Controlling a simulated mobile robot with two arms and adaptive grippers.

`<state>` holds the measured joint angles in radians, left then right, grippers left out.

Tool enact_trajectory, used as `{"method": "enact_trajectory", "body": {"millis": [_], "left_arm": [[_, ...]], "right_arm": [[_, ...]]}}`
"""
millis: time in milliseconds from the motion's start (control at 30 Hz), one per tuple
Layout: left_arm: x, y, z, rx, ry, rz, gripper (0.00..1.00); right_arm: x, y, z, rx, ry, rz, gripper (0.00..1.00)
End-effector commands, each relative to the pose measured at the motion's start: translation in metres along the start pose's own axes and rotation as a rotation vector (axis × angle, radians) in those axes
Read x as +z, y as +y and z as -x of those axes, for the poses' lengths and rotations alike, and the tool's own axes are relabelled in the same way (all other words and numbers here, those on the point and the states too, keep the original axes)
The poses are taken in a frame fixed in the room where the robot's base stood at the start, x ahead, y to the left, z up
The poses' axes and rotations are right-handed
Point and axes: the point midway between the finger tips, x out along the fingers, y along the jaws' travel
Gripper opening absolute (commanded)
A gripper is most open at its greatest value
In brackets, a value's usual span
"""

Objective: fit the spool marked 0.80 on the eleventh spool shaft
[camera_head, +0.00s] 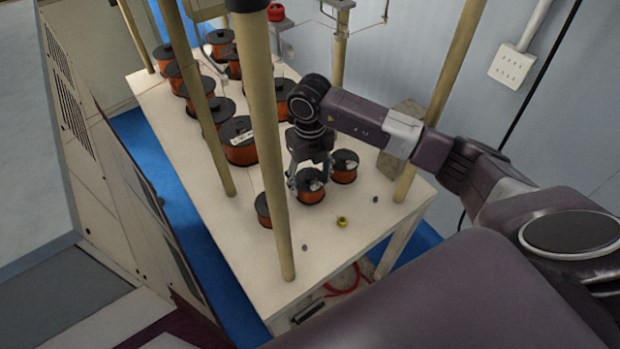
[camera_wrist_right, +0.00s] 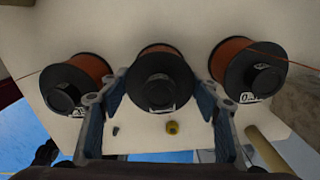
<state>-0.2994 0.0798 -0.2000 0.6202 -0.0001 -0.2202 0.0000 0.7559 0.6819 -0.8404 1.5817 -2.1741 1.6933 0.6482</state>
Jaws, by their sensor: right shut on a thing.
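My right gripper (camera_head: 309,178) is shut on a copper-wound spool with black flanges (camera_head: 311,196). In the right wrist view the held spool (camera_wrist_right: 162,78) sits between the two blue-grey fingers, its label edge-on and unreadable. I cannot tell whether it rests on the table or is slightly raised. One spool (camera_head: 344,167) stands to its right and another (camera_head: 264,210) to its left, partly behind a post. Small dark stubs, possibly bare shafts, show on the table at the front (camera_head: 305,247) and right (camera_head: 375,199). My left gripper is out of view.
The cream table (camera_head: 350,250) carries several more spools in rows at the back left, including a large one (camera_head: 239,153). A small yellow piece (camera_head: 342,222) sits in front of the held spool. Tan posts (camera_head: 270,150) rise around the table. Wire runs to the right spool (camera_wrist_right: 235,62).

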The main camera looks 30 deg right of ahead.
Motion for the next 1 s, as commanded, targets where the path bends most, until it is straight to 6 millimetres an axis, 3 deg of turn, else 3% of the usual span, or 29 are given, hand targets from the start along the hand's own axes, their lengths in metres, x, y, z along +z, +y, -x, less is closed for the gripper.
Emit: {"method": "enact_trajectory", "body": {"millis": [133,167,300,667,1000], "left_arm": [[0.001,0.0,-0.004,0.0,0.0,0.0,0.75],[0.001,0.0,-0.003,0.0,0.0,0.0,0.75],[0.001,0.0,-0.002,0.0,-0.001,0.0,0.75],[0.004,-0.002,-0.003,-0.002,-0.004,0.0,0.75],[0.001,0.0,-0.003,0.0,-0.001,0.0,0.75]], "right_arm": [[0.001,0.0,-0.003,0.001,-0.003,0.0,0.11],[0.001,0.0,-0.002,0.001,-0.003,0.0,0.6],[0.001,0.0,-0.002,0.0,-0.002,0.0,0.76],[0.0,0.0,0.0,-0.001,0.0,0.0,0.78],[0.001,0.0,0.053,0.0,-0.004,0.0,0.78]]}}
